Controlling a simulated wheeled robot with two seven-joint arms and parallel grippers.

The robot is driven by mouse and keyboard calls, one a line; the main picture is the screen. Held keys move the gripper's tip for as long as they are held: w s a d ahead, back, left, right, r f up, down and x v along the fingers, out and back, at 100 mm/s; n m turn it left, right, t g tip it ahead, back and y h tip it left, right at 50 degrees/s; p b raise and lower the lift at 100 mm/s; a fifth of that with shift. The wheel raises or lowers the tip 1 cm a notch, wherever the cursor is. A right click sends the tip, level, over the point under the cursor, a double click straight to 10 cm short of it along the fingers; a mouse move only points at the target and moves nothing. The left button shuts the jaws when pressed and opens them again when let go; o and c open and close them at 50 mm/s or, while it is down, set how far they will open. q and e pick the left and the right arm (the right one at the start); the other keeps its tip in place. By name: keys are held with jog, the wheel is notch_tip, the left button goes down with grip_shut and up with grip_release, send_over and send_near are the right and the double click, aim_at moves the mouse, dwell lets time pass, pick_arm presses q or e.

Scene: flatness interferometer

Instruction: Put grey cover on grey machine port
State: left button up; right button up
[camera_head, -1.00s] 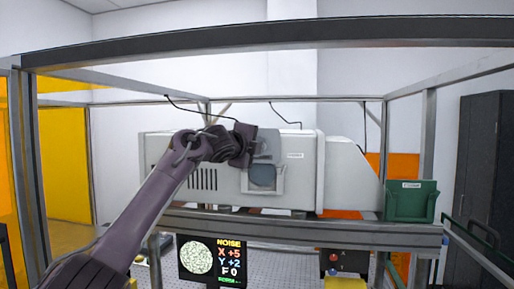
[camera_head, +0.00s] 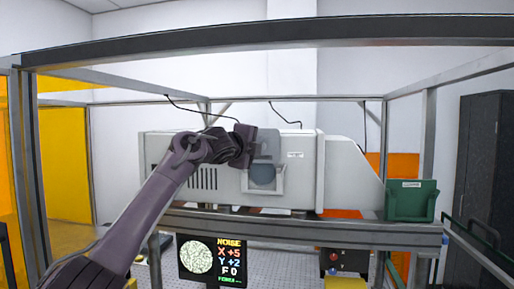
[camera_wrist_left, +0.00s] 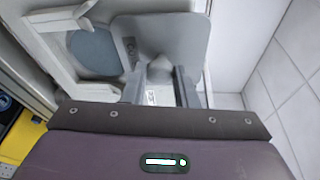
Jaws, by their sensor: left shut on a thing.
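The grey cover (camera_wrist_left: 170,35) is a flat, rounded plate with a raised grip, and my left gripper (camera_wrist_left: 160,85) is shut on that grip. In the head view the cover (camera_head: 269,143) shows just right of the left gripper (camera_head: 254,147), in front of the machine. The grey machine port (camera_head: 262,174) is a round blue-grey disc in a light frame, just below the cover. I cannot tell the gap in depth. My right gripper is not in view.
The pale grey machine (camera_head: 215,180) stands on a metal bench (camera_head: 300,226) inside a beam frame (camera_head: 270,36). A green bin (camera_head: 411,205) sits at the bench's right end. A screen (camera_head: 212,259) hangs below, and a box with red button (camera_head: 345,262) is to its right.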

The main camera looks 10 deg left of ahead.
aim_at(264, 157)
pick_arm(q)
jog(key=shift+f+b, duration=0.95)
jog(key=shift+f, duration=0.65)
dwell(1.3)
jog(key=shift+s+a+f+b, duration=0.15)
jog(key=shift+f+b, duration=0.1)
jog(key=shift+f, duration=0.2)
jog(key=shift+s+d+f+b, duration=0.1)
jog(key=shift+f+b, duration=0.1)
jog(key=shift+f, duration=0.25)
jog(key=shift+c, duration=0.3)
jog(key=shift+w+f, duration=0.2)
jog(key=shift+w, duration=0.2)
grip_shut()
jog(key=shift+s, duration=0.1)
jog(key=shift+f+b, duration=0.2)
jog(key=shift+b, duration=0.15)
jog(key=shift+f+b, duration=0.75)
jog(key=shift+f, duration=0.55)
jog(key=o, duration=1)
grip_release()
jog(key=shift+r, duration=0.1)
jog(key=shift+o, duration=0.2)
